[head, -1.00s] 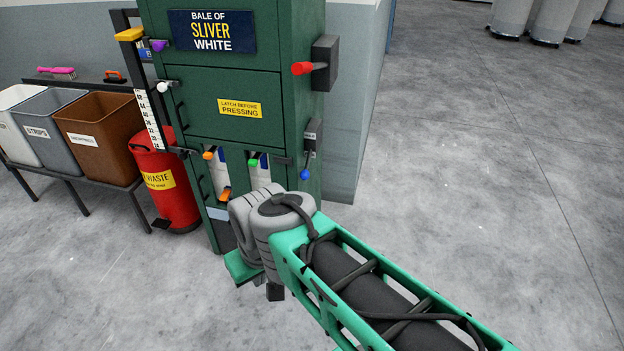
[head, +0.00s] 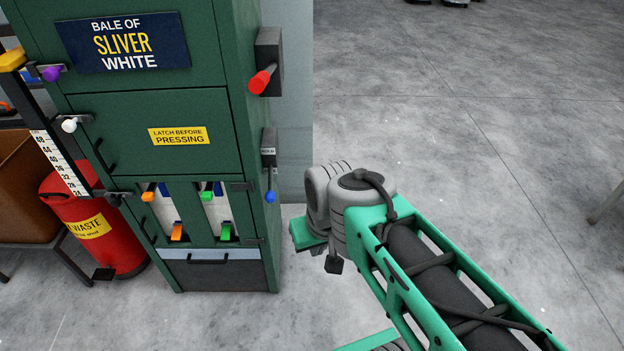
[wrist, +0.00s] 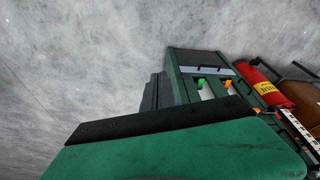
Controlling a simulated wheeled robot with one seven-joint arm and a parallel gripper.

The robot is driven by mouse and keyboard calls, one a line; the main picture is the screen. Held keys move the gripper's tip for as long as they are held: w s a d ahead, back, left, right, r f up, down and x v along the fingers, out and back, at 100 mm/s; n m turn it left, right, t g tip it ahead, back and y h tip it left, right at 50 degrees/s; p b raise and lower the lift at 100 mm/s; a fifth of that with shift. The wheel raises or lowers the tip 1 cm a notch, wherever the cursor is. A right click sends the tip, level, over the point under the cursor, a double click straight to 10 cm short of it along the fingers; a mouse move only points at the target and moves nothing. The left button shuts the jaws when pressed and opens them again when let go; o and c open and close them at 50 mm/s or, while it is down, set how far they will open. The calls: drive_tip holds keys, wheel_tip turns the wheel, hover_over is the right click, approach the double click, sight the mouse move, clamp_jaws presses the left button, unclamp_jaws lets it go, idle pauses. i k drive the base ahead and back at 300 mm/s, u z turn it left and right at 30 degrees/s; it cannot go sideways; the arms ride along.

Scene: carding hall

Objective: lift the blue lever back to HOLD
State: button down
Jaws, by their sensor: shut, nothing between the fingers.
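The blue lever (head: 270,195) is on a small dark box (head: 268,143) on the right side of the green press (head: 145,115). Its rod hangs down with the blue knob at the bottom. A light HOLD label sits on the box above it. In the wrist view a bit of blue (wrist: 178,103) shows just beyond the dark edge of my gripper (wrist: 165,118). My gripper is shut and empty. In the head view its green end (head: 307,236) is right of the press, lower than the lever and apart from it in the picture. Its fingertips are not clear.
A red lever (head: 262,80) sticks out above the blue one. Orange (head: 177,231) and green (head: 225,231) handles are on the press front. Purple (head: 52,73) and white (head: 69,125) knobs and a red waste bin (head: 95,225) are left. Open floor lies right.

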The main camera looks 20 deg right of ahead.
sight(270, 195)
drive_tip(key=i, duration=1.35)
